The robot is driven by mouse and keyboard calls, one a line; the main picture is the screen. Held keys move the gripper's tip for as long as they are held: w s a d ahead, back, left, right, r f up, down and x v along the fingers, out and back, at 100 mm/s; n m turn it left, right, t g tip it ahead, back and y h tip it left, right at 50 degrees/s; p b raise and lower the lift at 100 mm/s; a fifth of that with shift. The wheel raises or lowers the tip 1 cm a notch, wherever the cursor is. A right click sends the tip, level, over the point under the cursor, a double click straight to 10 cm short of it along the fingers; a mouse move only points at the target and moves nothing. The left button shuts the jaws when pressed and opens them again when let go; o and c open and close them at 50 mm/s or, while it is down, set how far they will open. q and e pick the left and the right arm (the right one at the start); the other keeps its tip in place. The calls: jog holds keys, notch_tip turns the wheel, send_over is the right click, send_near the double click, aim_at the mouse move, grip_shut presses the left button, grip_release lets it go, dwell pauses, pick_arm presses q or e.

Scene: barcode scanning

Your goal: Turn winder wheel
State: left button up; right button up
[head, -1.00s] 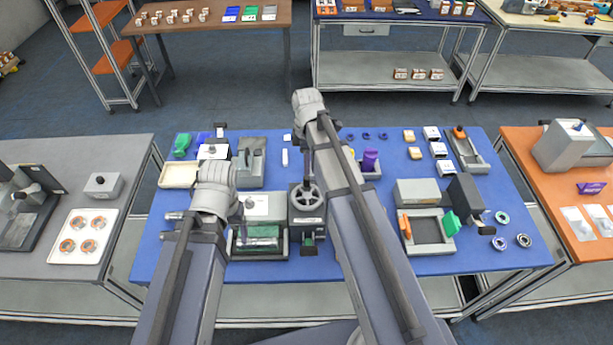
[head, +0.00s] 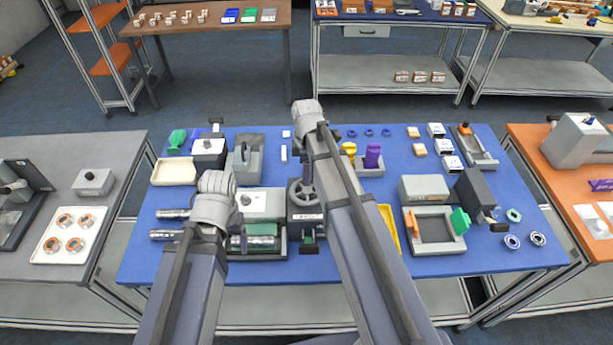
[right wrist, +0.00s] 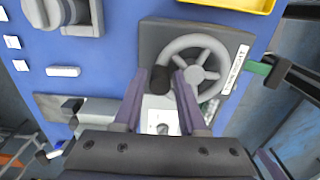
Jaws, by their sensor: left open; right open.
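The winder (head: 308,222) is a dark grey box with a grey spoked wheel (head: 300,200), left of my right forearm in the head view. In the right wrist view, the wheel (right wrist: 203,72) has a dark knob (right wrist: 160,80) on its rim. My right gripper (right wrist: 157,92) is open, with its two purple-grey fingers on either side of the knob; contact cannot be told. In the head view my right arm hides part of the wheel. My left gripper (head: 240,212) is open, mostly hidden by its own wrist, near a grey machine with a green roll (head: 262,236).
A yellow tray (head: 389,228) lies right of my right forearm. A grey frame with orange and green clips (head: 434,232) stands further right. A holder with a purple piece (head: 373,156) stands behind. A cream tray (head: 174,172) is at the left. Bare blue table shows at the front.

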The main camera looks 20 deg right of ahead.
grip_shut()
dwell(0.3)
jog(key=shift+d+m, duration=0.1)
jog(key=shift+m, duration=0.2)
